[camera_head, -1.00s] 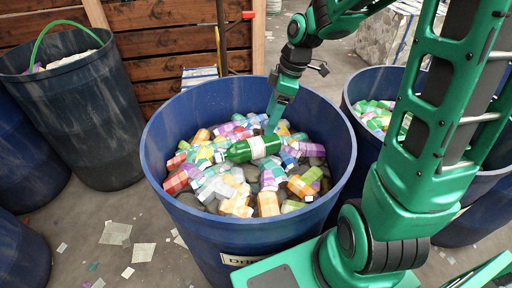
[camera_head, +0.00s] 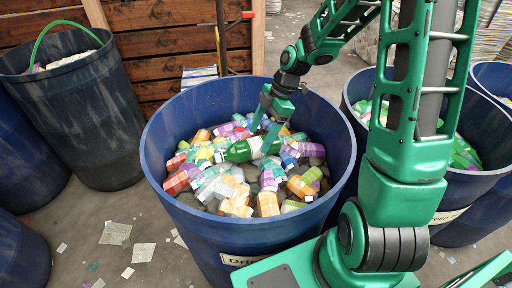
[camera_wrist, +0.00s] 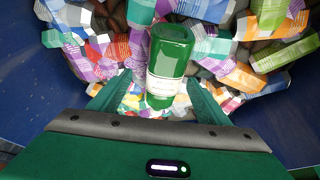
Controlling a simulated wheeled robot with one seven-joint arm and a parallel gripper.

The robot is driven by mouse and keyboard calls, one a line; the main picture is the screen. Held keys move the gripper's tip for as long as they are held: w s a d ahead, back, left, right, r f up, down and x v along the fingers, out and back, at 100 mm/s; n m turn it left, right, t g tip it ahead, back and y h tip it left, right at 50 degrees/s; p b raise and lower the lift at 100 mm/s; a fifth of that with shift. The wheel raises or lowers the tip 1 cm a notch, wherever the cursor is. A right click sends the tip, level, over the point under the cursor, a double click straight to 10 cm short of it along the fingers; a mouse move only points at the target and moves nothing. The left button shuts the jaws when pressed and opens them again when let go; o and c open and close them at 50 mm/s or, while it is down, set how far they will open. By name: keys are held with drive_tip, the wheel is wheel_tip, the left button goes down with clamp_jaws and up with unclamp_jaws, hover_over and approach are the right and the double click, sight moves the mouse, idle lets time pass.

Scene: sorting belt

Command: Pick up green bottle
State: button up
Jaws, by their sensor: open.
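The green bottle (camera_head: 242,152) with a white label lies on its side on top of the heap of bottles in the blue bin. My gripper (camera_head: 262,132) is open, with its fingers pointing down at the bottle's right part. In the wrist view the green bottle (camera_wrist: 169,65) lies between the open fingers of my gripper (camera_wrist: 158,100), one on each side. I cannot tell whether the fingers touch it. The bottle's right end is partly hidden by the gripper in the head view.
The blue bin (camera_head: 160,205) has a high rim around the heap of mixed bottles (camera_head: 240,200). Another blue bin (camera_head: 360,85) stands close on the right. A dark bin (camera_head: 90,130) with a green handle stands at the left. Paper scraps lie on the floor.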

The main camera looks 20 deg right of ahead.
sight(258, 140)
drive_tip(key=shift+s+x, duration=0.15)
drive_tip(key=shift+x, duration=1.05)
drive_tip(key=shift+s+x, duration=0.15)
drive_tip(key=shift+x, duration=1)
drive_tip(key=c, duration=1.1)
drive_tip(key=shift+r, duration=0.1)
drive_tip(key=shift+r, duration=0.45)
drive_tip(key=r, duration=0.3)
drive_tip(key=shift+s+r, duration=0.25)
drive_tip(key=s+a+r, duration=0.1)
drive_tip(key=s+r, duration=0.1)
drive_tip(key=s, duration=0.1)
drive_tip(key=s+a+r, duration=0.1)
drive_tip(key=s+r, duration=0.1)
drive_tip(key=s, duration=0.2)
drive_tip(key=s+a+r, duration=0.2)
drive_tip(key=s, duration=0.1)
drive_tip(key=shift+s+r, duration=0.2)
drive_tip(key=shift+r, duration=0.05)
